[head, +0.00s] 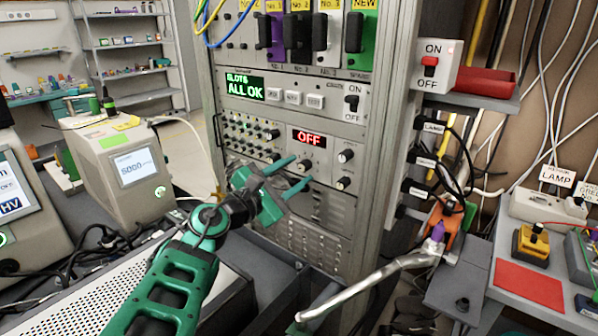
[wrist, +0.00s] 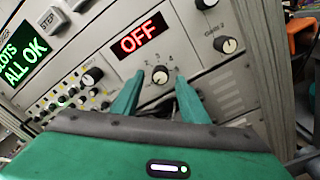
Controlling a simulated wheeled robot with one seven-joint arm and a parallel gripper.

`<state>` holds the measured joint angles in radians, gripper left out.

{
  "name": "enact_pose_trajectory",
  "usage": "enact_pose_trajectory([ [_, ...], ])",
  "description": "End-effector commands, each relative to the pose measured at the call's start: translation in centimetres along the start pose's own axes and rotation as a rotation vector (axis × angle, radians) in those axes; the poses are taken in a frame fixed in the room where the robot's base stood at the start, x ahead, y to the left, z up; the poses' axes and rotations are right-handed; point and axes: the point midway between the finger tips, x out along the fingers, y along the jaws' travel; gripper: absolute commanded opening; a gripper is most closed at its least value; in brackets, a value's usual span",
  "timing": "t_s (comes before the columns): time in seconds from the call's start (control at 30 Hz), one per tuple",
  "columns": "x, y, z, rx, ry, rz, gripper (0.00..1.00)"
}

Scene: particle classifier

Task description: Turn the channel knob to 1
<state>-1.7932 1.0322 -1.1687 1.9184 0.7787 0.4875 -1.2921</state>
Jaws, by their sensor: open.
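The channel knob is a small dark knob with a pale pointer. In the wrist view the channel knob (wrist: 160,77) sits below the red "OFF" display (wrist: 139,36), with small numerals around it; which numeral it points to is too small to tell. In the head view the display (head: 309,139) also reads "OFF", and the knob (head: 305,166) is just below it. My green gripper (head: 301,172) is open in front of the panel. In the wrist view its fingertips (wrist: 160,82) lie to either side of the knob. Contact cannot be told.
Other knobs (head: 345,156) sit right of the channel knob, and a field of small knobs (head: 245,130) sits to its left. Above are a green "SLOTS ALL OK" display (head: 244,86) and an ON/OFF switch (head: 352,102). A vented panel (head: 318,212) lies below.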

Motion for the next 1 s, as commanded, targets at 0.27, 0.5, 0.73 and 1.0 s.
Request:
enact_pose_trajectory([
  [0.27, 1.6, 0.0, 0.0, 0.001, 0.000, 0.000, 0.40],
  [0.5, 1.6, 0.0, 0.0, 0.000, 0.000, 0.000, 0.38],
  [0.73, 1.8, -0.3, 0.2, -0.001, 0.001, 0.000, 0.00],
  [1.0, 1.4, -0.1, -0.1, 0.034, 0.001, -0.001, 0.00],
])
